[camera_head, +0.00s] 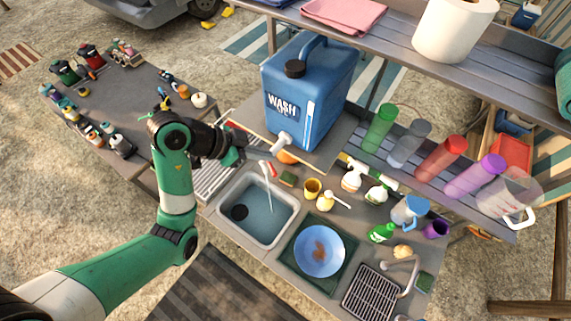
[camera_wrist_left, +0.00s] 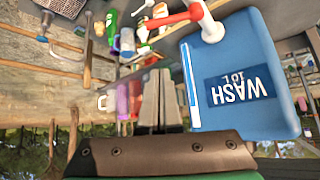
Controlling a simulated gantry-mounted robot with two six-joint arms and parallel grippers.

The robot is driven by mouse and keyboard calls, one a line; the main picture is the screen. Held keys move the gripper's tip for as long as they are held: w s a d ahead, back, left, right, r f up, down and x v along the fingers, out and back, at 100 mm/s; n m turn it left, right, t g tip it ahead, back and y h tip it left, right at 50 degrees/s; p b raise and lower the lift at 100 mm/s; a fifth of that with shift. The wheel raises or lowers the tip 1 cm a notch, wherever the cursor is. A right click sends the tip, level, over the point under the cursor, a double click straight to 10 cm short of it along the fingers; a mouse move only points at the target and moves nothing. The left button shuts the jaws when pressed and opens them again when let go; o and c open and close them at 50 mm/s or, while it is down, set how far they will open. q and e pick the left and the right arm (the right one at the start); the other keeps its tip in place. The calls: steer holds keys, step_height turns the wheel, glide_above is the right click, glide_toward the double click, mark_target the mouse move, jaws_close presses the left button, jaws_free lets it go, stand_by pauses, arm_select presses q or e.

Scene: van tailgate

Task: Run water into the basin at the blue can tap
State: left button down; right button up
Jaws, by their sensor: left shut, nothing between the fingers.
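The blue can (camera_head: 325,95), marked WASH, stands on a raised shelf. Its white tap (camera_head: 281,142) has a red lever, which shows clearly in the left wrist view (camera_wrist_left: 172,21). A thin pale streak (camera_head: 269,190) hangs below the tap's red and white end over the basin; it looks like water. The basin (camera_head: 287,224) is grey with a bluish inside and a dark round drain. My left gripper (camera_head: 238,150) is shut and empty, left of the tap and apart from it. Its closed fingers show beside the can in the left wrist view (camera_wrist_left: 159,88). My right gripper is out of view.
A blue plate (camera_head: 319,251) lies right of the basin. A ribbed drainer (camera_head: 213,170) lies under my left gripper. An upper shelf (camera_head: 390,38) runs behind.

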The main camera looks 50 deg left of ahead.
mark_target(270, 165)
arm_select(q)
steer(key=shift+n, duration=0.4)
steer(key=shift+w+d+f, duration=0.1)
steer(key=shift+w+f, duration=0.3)
steer(key=shift+f, duration=0.95)
steer(key=shift+w+d+f, duration=0.1)
steer(key=shift+w+f, duration=0.3)
steer(key=shift+f, duration=0.9)
steer(key=shift+w+d+f, duration=0.1)
steer(key=shift+w+f, duration=0.3)
steer(key=shift+f, duration=0.95)
